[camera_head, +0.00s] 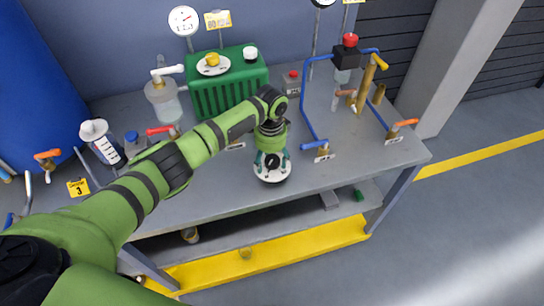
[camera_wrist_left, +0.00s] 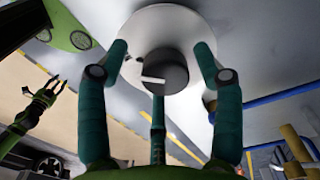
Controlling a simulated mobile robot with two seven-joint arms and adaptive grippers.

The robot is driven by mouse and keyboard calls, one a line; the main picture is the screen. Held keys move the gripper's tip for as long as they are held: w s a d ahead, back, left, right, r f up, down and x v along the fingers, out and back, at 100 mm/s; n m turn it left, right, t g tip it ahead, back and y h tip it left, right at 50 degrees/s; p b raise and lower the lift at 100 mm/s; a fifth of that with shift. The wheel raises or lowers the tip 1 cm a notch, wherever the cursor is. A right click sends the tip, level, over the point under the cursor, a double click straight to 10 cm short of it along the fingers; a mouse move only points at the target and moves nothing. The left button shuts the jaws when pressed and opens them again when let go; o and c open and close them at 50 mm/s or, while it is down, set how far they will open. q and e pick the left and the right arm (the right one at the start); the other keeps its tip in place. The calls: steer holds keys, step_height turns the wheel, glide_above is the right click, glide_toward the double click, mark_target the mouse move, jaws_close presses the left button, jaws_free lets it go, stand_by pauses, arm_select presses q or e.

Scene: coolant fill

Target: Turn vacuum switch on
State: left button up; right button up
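The switch is a round white plate (camera_head: 272,175) with a dark grey knob at the table's front edge, below my left gripper (camera_head: 271,160). In the left wrist view the plate (camera_wrist_left: 150,22) fills the top middle, and its grey knob (camera_wrist_left: 165,72) carries a white mark. Three teal fingers of my left gripper (camera_wrist_left: 160,75) are spread around the knob with gaps on both sides, so it looks open. Contact at the third finger cannot be told. A small green arm with spread dark fingers, likely my right gripper (camera_wrist_left: 52,88), shows at the left of the wrist view.
A green ribbed tank (camera_head: 228,92) and a glass bottle (camera_head: 163,100) stand behind. Blue pipes (camera_head: 309,100) and brass valves (camera_head: 365,85) rise to the right. A syringe-like container (camera_head: 103,145) stands left. The table front right of the switch is mostly clear.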

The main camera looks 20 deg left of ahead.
mark_target(270, 160)
arm_select(q)
steer(key=shift+w+r, duration=0.15)
steer(key=shift+r, duration=0.05)
steer(key=shift+d+r, duration=0.1)
steer(key=shift+r, duration=0.15)
step_height(270, 160, up, 11)
steer(key=shift+r, duration=0.2)
steer(key=shift+f, duration=0.1)
stand_by(0.3)
